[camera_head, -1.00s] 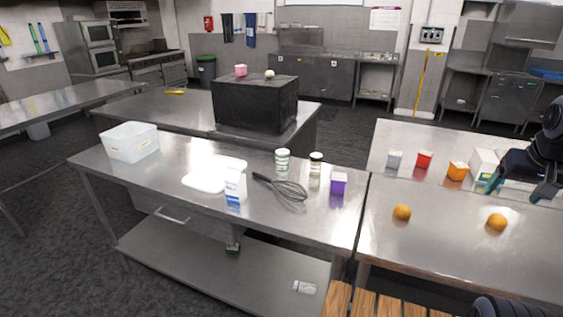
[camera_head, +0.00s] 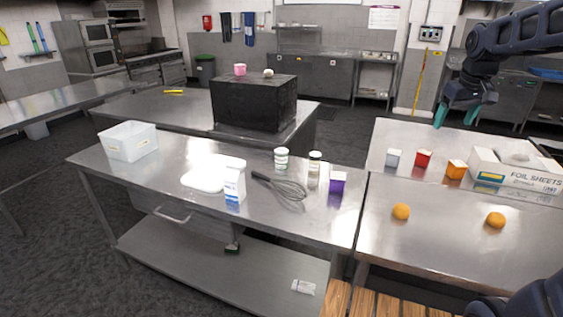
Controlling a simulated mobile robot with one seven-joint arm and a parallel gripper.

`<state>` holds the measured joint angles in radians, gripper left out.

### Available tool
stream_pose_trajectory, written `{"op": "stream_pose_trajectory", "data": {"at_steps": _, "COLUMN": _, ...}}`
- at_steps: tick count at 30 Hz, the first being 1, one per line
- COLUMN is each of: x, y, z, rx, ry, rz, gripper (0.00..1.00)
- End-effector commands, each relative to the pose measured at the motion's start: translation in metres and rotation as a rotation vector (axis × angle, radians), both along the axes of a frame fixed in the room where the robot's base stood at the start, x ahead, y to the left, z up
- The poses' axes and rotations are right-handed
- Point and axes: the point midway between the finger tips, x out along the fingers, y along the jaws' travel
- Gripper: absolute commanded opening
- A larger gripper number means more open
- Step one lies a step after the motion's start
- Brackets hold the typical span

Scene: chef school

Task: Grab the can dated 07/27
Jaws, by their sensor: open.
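Two small cylindrical containers stand upright on the near steel table. The left one (camera_head: 281,159) is pale with a green and white label. No date is readable on either, so I cannot tell which, if any, bears 07/27. My gripper (camera_head: 457,116) is open and empty, fingers pointing down, above the far edge of the right-hand table. It is well to the right of both containers and higher than them.
Near the containers are a whisk (camera_head: 285,187), a purple box (camera_head: 338,182), a white carton (camera_head: 235,181) and a white board (camera_head: 208,178). A clear bin (camera_head: 130,141) stands left. The right table holds small boxes, a foil sheets box (camera_head: 517,171) and two oranges (camera_head: 400,211). A black crate (camera_head: 252,104) stands behind.

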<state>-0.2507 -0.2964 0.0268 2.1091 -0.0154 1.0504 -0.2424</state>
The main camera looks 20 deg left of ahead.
Motion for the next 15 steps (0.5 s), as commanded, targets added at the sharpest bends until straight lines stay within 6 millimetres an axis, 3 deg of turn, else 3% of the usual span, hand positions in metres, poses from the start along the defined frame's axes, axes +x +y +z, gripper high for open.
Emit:
{"op": "stream_pose_trajectory", "data": {"at_steps": 6, "x": 0.055, "y": 0.062, "z": 0.003, "rx": -0.034, "ry": 0.033, "rz": 0.163, "gripper": 0.79}}
{"op": "stream_pose_trajectory", "data": {"at_steps": 15, "x": 0.116, "y": 0.158, "z": -0.009, "rx": -0.078, "ry": 0.073, "rz": 0.384, "gripper": 0.79}}
